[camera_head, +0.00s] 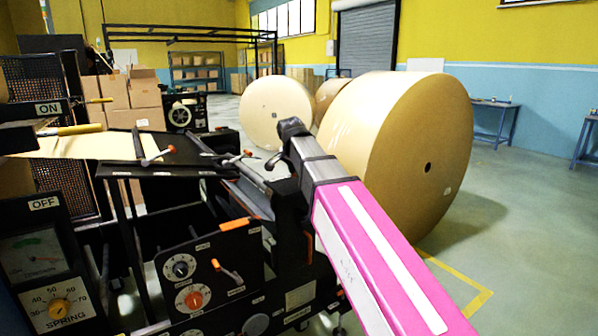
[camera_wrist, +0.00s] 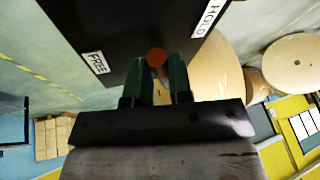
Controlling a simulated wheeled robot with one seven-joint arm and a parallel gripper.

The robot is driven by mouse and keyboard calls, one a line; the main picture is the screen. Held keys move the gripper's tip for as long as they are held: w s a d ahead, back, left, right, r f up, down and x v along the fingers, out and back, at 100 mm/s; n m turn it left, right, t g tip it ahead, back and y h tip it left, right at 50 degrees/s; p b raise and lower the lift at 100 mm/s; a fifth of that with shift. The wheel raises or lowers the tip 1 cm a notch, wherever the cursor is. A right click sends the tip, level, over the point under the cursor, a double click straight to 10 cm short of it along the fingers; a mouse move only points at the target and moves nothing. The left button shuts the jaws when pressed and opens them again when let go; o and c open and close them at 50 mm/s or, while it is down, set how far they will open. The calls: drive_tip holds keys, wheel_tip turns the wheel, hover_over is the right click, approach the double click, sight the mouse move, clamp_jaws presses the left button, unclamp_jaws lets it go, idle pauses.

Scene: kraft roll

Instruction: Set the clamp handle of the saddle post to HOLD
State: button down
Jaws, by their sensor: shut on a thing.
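In the wrist view the clamp handle's round orange-red end (camera_wrist: 157,56) sits between the two green fingers of my gripper (camera_wrist: 158,66), which is shut on it. The handle's end is seen nearly head-on, and the rest of it is hidden. It stands between the white FREE label (camera_wrist: 95,62) at the left and the HOLD label (camera_wrist: 207,18) at the upper right, both on a dark plate (camera_wrist: 120,25). In the head view my arm reaches toward the machine's right side; my fingers, the handle and both labels cannot be made out there.
A large kraft roll (camera_head: 390,140) stands on the floor close to the right of my arm, with another roll (camera_head: 272,112) behind. The machine's dial panel (camera_head: 212,270) and small levers (camera_head: 157,157) lie left of my arm. Open floor (camera_head: 530,220) is at the right.

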drive_tip(key=shift+w+a+m+h, duration=0.2)
drive_tip(key=shift+m+h, duration=0.1)
drive_tip(key=shift+m, duration=0.55)
drive_tip(key=shift+w+a+m+h, duration=0.2)
drive_tip(key=shift+m+h, duration=0.1)
drive_tip(key=shift+m, duration=0.55)
drive_tip(key=shift+g, duration=0.3)
drive_tip(key=c, duration=1)
unclamp_jaws()
drive_tip(key=shift+c, duration=0.2)
drive_tip(key=v, duration=1.1)
drive_tip(key=shift+a+f, duration=0.1)
